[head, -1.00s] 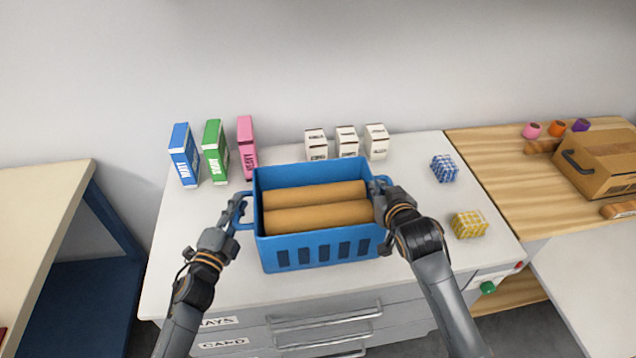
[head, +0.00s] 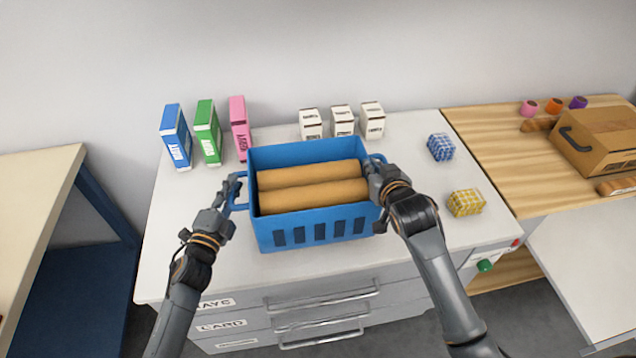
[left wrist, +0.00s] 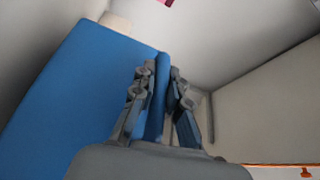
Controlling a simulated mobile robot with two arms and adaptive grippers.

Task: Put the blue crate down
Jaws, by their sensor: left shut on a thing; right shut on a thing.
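The blue crate (head: 312,233) holds brown rolls (head: 312,186) lying side by side. It is at the middle of the white cabinet top (head: 200,268), near the front edge. I cannot tell whether its base touches the top. My left gripper (head: 232,190) is shut on the handle at the crate's left end. In the left wrist view its fingers (left wrist: 160,95) close around the blue handle bar, beside the crate's blue wall (left wrist: 75,90). My right gripper (head: 374,170) is shut on the handle at the right end, which the fingers partly hide.
Blue (head: 175,137), green (head: 207,133) and pink (head: 240,128) boxes stand behind left. Several small white boxes (head: 342,121) stand behind the crate. A blue checked block (head: 440,147) and a yellow one (head: 466,202) are at the right. A cardboard box (head: 597,140) sits on the wooden top.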

